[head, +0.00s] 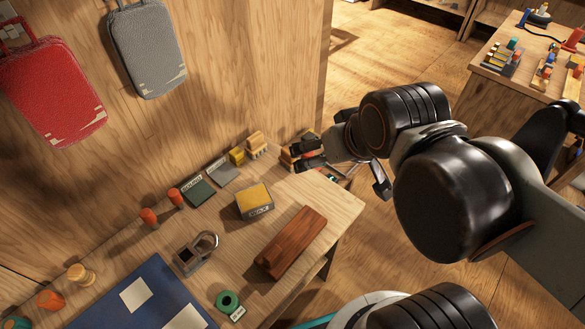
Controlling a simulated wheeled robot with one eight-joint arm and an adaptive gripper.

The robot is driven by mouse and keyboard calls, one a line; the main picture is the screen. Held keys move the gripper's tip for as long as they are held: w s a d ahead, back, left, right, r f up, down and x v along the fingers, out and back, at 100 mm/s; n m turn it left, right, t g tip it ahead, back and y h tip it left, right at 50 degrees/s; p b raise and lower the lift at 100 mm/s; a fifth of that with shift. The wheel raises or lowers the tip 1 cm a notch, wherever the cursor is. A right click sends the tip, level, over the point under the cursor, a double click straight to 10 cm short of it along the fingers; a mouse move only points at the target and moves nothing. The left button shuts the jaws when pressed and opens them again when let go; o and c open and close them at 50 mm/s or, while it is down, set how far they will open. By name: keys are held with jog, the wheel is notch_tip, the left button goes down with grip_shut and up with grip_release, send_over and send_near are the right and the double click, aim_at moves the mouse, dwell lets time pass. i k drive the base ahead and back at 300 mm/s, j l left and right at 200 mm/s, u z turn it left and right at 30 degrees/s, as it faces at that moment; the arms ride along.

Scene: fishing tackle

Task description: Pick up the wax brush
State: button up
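My gripper (304,154) is at the back right end of the wooden workbench, its two dark fingers pointing left. A small wooden piece with red on it (287,157) is right at the fingertips and partly hidden by them. It may be the wax brush, but it is too small and covered to be sure. The fingers look somewhat apart; I cannot tell whether they touch or hold the piece. A light wooden brush-like block (256,144) stands just left of it. A grey box with a yellow top (254,200) and a label lies nearer the middle.
The workbench (340,207) also holds a yellow block (237,156), labelled pads (198,191), a reddish-brown wooden block (291,242), a metal clasp-like item (195,252) and a green ring (228,302). The wooden wall with hanging cases (52,85) rises behind.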

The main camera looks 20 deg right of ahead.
aim_at(286, 161)
jog(key=l+u, duration=0.3)
jog(key=u, duration=0.15)
jog(key=l+u, duration=0.35)
jog(key=u, duration=0.15)
